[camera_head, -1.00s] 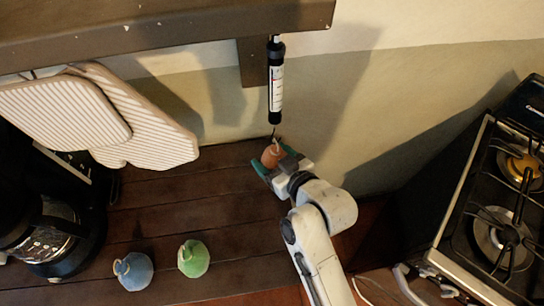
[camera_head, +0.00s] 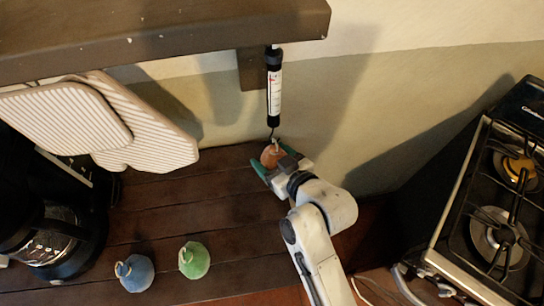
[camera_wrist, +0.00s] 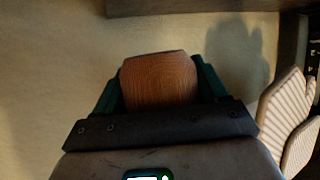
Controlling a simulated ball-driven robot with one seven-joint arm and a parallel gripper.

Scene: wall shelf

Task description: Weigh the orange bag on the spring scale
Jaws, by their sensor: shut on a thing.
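The orange bag (camera_head: 271,156) is between the fingers of my gripper (camera_head: 274,165), which is shut on it just below the spring scale. The spring scale (camera_head: 274,92) hangs from the shelf, a black and white tube with a thin hook (camera_head: 272,133) at its lower end. The hook's tip is at the top of the bag; I cannot tell whether it passes through the bag's loop. In the wrist view the bag (camera_wrist: 159,80) fills the space between the green fingers, and the scale is not seen there.
A blue bag (camera_head: 135,273) and a green bag (camera_head: 194,260) stand on the dark wooden counter (camera_head: 200,208). Striped boards (camera_head: 150,140) and a coffee maker (camera_head: 50,235) are at left. A gas stove (camera_head: 495,215) is at right. The shelf (camera_head: 160,30) overhangs above.

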